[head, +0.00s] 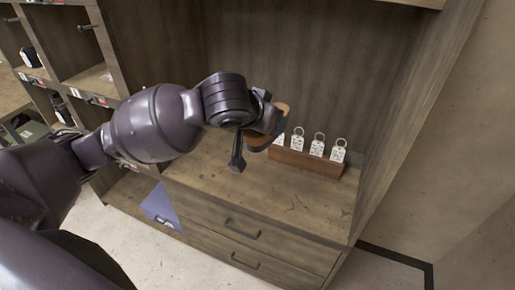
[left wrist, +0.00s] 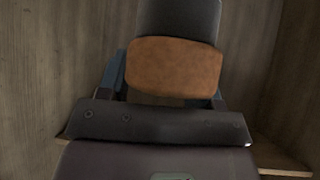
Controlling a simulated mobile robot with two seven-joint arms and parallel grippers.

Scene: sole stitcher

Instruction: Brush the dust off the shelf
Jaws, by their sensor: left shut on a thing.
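The shelf (head: 225,178) is a wooden board in an open cabinet bay. Small dark marks that look like dust (head: 290,205) lie on it, mostly towards the front right. My left gripper (head: 268,122) is over the shelf and shut on a brush. The brush (left wrist: 175,66) shows as an orange-brown block with a dark grey part beyond it in the left wrist view. My right gripper is not in view.
A wooden block with several white ringed tags (head: 310,160) stands at the back right of the shelf, close to the brush. The bay's right side panel (head: 400,120) and back wall bound the room. Drawers (head: 240,235) are below, cubbies at left.

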